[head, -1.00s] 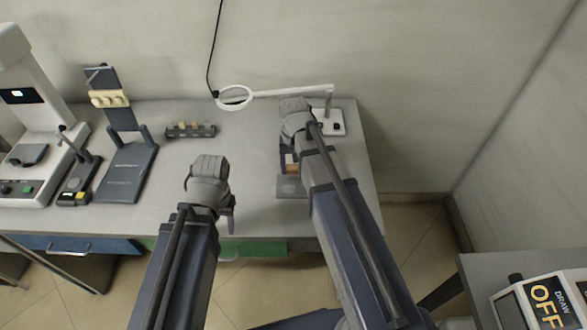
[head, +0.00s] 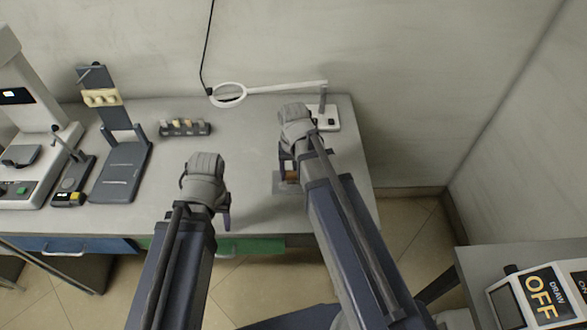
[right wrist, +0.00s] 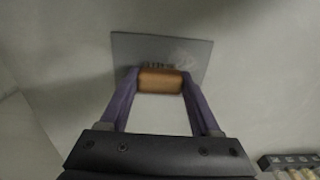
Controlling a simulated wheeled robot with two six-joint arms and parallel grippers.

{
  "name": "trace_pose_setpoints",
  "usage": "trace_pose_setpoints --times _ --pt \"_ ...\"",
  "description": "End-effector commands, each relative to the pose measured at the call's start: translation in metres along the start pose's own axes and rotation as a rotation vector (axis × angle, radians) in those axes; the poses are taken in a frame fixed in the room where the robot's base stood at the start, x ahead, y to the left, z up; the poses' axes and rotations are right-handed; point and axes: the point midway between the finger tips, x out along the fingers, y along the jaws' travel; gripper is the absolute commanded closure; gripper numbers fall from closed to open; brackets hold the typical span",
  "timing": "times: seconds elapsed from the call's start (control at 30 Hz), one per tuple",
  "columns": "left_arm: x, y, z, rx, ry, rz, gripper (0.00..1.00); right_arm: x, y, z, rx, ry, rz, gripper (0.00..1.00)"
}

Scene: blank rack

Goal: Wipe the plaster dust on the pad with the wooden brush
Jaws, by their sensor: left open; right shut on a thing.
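The wooden brush (head: 292,177) is held between the fingers of my right gripper (right wrist: 160,82), which is shut on its orange-brown block. In the right wrist view the brush (right wrist: 161,81) lies crosswise between the fingertips, with short dark bristles at its far side. The grey square pad (head: 281,190) lies on the bench under the brush and partly behind my right arm. In the right wrist view the pad (right wrist: 190,53) spreads beyond the brush; I cannot tell whether the bristles touch it. Plaster dust cannot be made out. My left gripper (head: 225,213) is open and empty near the bench's front edge.
A magnifier lamp (head: 229,95) stands behind my right arm. A small dark rack (head: 185,128), a dark stand (head: 122,170) and a white instrument (head: 40,150) are to the left. The bench (head: 245,150) is clear between the arms. A control box (head: 540,300) is at lower right.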

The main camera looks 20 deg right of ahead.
Motion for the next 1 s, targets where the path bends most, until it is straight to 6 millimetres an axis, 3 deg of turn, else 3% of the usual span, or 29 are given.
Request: trace_pose_setpoints --times 0.23,0.6,1.0 --pt "0.000 0.000 0.000 0.000 0.000 0.000 0.50 0.000 0.000 0.009 -0.001 -0.004 0.000 0.81" --pt "-0.002 0.000 0.000 0.000 0.000 0.000 0.50 -0.002 0.001 0.037 -0.001 -0.003 0.000 0.81" --pt "0.000 0.000 0.000 0.000 0.000 0.000 0.50 0.000 0.009 0.038 0.001 -0.002 0.000 0.81"
